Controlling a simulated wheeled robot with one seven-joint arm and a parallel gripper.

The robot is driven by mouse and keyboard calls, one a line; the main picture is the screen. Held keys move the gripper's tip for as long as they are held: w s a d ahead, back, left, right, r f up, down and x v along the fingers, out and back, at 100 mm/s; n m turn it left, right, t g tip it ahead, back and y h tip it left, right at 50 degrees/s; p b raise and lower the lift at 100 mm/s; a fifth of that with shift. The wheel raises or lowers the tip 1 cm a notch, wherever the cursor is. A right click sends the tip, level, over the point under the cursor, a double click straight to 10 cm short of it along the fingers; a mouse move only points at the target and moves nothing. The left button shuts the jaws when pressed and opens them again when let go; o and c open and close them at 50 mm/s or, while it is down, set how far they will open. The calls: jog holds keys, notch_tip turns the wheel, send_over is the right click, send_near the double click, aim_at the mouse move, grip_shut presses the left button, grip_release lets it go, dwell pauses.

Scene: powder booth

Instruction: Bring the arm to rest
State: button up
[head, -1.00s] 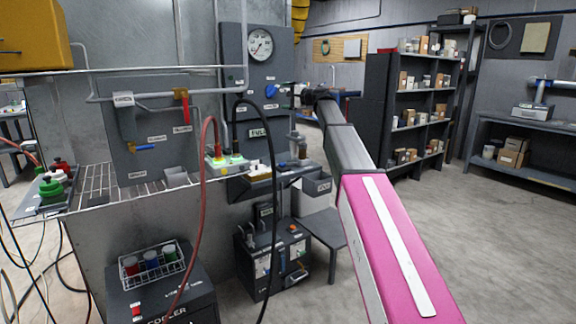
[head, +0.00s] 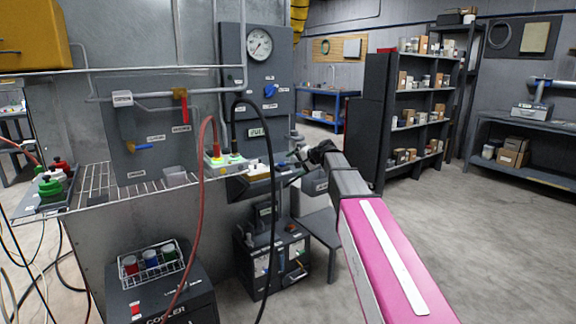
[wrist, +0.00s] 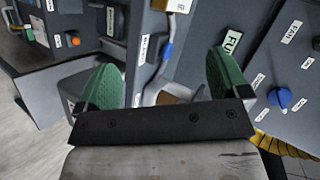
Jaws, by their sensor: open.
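My arm, with its pink link in the head view, reaches forward from the lower right to the booth front. My gripper (head: 296,158) is small and dark at its far end, in front of the panel's lower part and near the small grey shelf; the head view does not show its fingers clearly. In the wrist view my gripper (wrist: 163,78) has two green fingers spread wide apart. Nothing is held between them. Whether the fingers touch anything behind them cannot be told.
A grey panel carries a round gauge (head: 259,43) and a blue knob (head: 270,90); the knob also shows in the wrist view (wrist: 279,98). A red hose (head: 199,200) and a black hose hang left of my arm. A black cooler (head: 165,300) stands below. Open floor lies right.

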jog(key=s+d+f+n+g+h, duration=0.1)
jog(key=s+d+f+g+h, duration=0.2)
jog(key=s+f, duration=0.7)
jog(key=s+d+f+n+h, duration=0.15)
jog(key=s+d+f, duration=0.25)
jog(key=s+f, duration=0.55)
jog(key=s+d+f+n+g+h, duration=0.1)
jog(key=s+d+f+g+h, duration=0.1)
jog(key=s+d+f, duration=0.2)
jog(key=s+d+f+n+g+h, duration=0.1)
jog(key=s+d+f+h, duration=0.2)
jog(key=s+f, duration=0.5)
jog(key=s+d, duration=0.1)
jog(key=s, duration=0.4)
jog(key=shift+d+f+g, duration=0.15)
jog(key=shift+d+g, duration=0.05)
jog(key=shift+g, duration=0.2)
jog(key=shift+s, duration=0.1)
